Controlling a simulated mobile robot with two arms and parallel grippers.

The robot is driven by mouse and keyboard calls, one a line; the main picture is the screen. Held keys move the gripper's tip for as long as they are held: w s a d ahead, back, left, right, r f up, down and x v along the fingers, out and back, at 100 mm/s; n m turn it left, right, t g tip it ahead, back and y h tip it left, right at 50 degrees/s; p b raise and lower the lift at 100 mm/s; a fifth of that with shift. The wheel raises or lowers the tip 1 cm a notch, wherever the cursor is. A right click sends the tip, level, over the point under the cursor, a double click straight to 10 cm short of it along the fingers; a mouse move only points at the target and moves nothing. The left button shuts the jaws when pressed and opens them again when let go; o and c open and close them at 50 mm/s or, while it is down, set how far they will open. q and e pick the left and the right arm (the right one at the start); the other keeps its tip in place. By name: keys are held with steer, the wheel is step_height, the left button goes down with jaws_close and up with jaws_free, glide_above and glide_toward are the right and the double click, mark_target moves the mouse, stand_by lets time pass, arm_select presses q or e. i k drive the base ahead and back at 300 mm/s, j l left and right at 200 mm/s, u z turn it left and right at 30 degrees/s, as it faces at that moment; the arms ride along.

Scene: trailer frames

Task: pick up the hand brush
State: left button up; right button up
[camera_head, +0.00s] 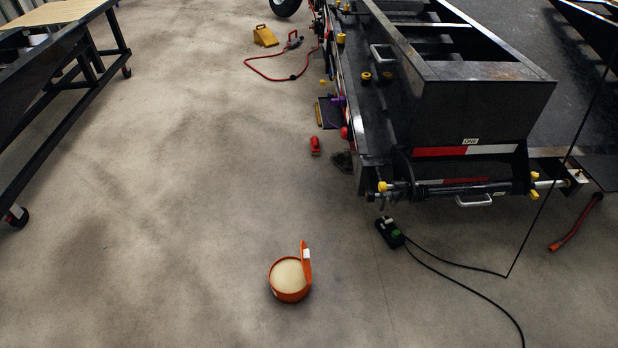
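I cannot clearly make out a hand brush in the head view. A small dark flat object with a yellowish edge (328,113) is beside the trailer's left side, too small to identify. An orange round container (290,294) with a pale tan inside or top stands on the floor at the lower middle. An upright orange piece (306,263) rises at its right edge. Neither of my grippers is in view.
A black trailer frame (480,95) fills the upper right. A black table frame (70,120) on wheels stands at the left. A black power box (389,232) with a cable, a small red object (315,146) and a yellow chock (265,36) lie on the floor. The left-middle floor is clear.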

mark_target(315, 147)
steer(key=i+j+u, duration=0.45)
steer(key=j, duration=0.15)
steer(key=i+j+u, duration=0.5)
steer(key=i+j, duration=0.25)
steer(key=i, duration=0.25)
steer(key=i+j+u, duration=0.15)
steer(key=i+j, duration=0.15)
steer(key=i, duration=0.2)
steer(key=i+l+z, duration=0.2)
steer(key=i+z, duration=0.7)
steer(key=i, duration=0.2)
steer(key=i+j+z, duration=0.2)
steer(key=i+z, duration=0.25)
steer(key=i, duration=0.1)
